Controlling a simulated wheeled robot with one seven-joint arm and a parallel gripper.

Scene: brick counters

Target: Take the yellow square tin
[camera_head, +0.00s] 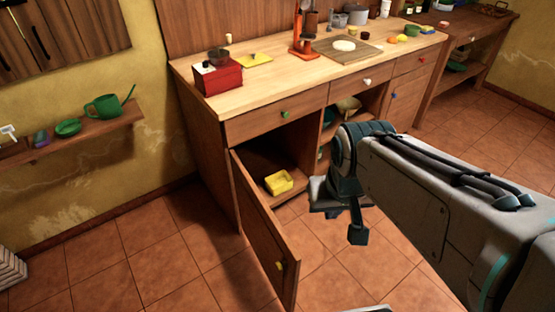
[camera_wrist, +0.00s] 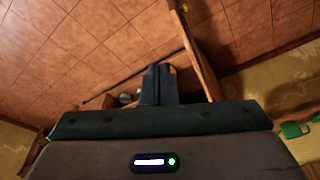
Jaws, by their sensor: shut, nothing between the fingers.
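The yellow square tin (camera_head: 279,182) sits on the floor of the open lower cabinet, near its front edge, in the head view. The cabinet door (camera_head: 264,230) is swung open to the left of the tin and has a yellow knob. My gripper (camera_head: 358,236) is in front of the counter, to the right of the tin and apart from it. In the wrist view my gripper (camera_wrist: 160,84) has its fingers together and empty.
The wooden counter (camera_head: 262,95) carries a red box (camera_head: 218,79), an orange-red machine (camera_head: 303,40) and a board (camera_head: 347,50). A wall shelf (camera_head: 90,132) with a green watering can (camera_head: 103,106) is at left.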

